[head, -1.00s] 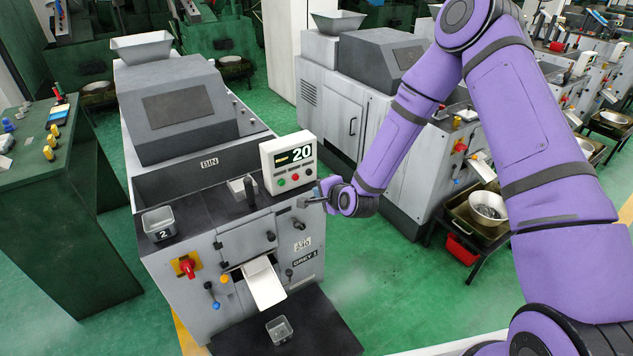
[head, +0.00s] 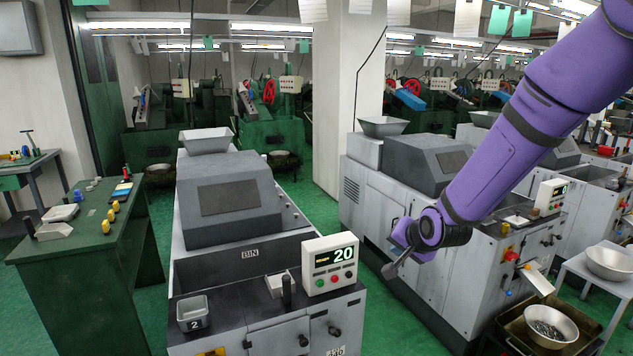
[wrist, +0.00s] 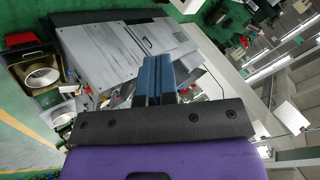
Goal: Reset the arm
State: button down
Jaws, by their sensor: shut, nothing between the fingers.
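My purple arm comes in from the upper right in the head view. My gripper (head: 391,267) hangs in the air to the right of the front grey machine (head: 225,225), in front of the second grey machine (head: 405,165). It is apart from both. In the wrist view my gripper (wrist: 153,58) shows its blue-grey fingers closed together, with nothing between them. A display box (head: 330,263) reading 20 stands on the front machine, left of my gripper.
A small tray marked 2 (head: 192,314) sits on the front machine's left edge. A green bench (head: 75,245) stands at left. A metal bowl (head: 550,325) on a dark stand is at lower right. Green floor (head: 385,325) shows between the machines.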

jog(key=s+d+r+n+g+h, duration=0.1)
jog(key=s+d+r+n, duration=0.1)
jog(key=s+d+r, duration=0.4)
jog(key=s+d+r+n+g+h, duration=0.1)
jog(key=s+r, duration=0.8)
jog(key=s+d+r+n, duration=0.1)
jog(key=s+d+r, duration=0.1)
jog(key=s, duration=0.7)
jog(key=s+d+r+n+g, duration=0.1)
jog(key=s+d+r+n, duration=0.1)
jog(key=s, duration=0.7)
jog(key=shift+s+r+g+h, duration=0.3)
jog(key=shift+s+r, duration=0.05)
jog(key=shift+r, duration=0.3)
jog(key=shift+w, duration=0.1)
dwell(1.7)
